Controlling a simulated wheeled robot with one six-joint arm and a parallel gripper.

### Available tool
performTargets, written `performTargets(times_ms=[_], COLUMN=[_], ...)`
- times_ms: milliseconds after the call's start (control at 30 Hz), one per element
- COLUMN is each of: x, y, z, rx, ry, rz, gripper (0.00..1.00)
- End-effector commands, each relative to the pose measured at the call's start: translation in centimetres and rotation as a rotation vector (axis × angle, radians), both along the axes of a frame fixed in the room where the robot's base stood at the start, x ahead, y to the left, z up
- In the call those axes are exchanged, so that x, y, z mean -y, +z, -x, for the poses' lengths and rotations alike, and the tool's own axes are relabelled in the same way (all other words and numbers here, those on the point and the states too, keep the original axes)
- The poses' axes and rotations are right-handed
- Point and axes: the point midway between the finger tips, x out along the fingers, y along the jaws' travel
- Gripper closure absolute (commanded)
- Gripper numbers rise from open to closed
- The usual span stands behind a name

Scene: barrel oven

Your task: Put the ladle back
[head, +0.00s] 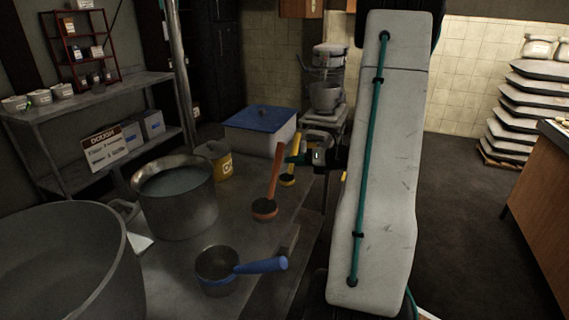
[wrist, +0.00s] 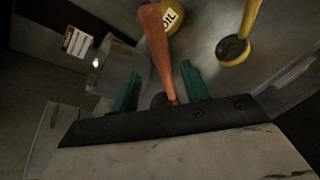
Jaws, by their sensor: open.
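A ladle with an orange handle (head: 275,170) stands nearly upright on the grey table, its dark bowl (head: 264,210) at the bottom. A ladle with a yellow handle (head: 293,160) is behind it, and a blue-handled ladle (head: 218,272) is at the front. My gripper (head: 292,158) has teal fingers and is just right of the orange handle's upper end. In the wrist view my gripper (wrist: 160,88) is open, with the orange handle (wrist: 157,40) showing between and beyond its fingers. Contact cannot be told. The yellow ladle (wrist: 233,48) is at right there.
A large pot of liquid (head: 178,205), a yellow can (head: 222,168) and a blue-lidded bin (head: 262,120) stand left and behind. A big grey vessel (head: 65,265) fills the front left. A mixer (head: 326,90) is at the back. Open floor (head: 450,210) lies at right.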

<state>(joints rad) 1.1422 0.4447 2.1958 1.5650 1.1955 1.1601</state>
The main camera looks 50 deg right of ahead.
Motion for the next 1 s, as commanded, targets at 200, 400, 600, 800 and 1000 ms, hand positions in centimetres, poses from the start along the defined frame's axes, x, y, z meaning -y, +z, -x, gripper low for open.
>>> performTargets(times_ms=[200,400,600,800,1000], x=[0.9,-1.3,-14.1,-27.9,-35.9], y=[1.1,2.5,7.1,10.3,11.9], z=[3.2,3.0,0.5,3.7,10.5], rx=[0.001,-0.002,0.021,0.15,0.374], ry=[-0.003,0.086,0.581,1.225,1.838], rz=[0.001,0.062,0.423,0.892,1.346], gripper=[0.54,0.54,0.54,0.54,0.54])
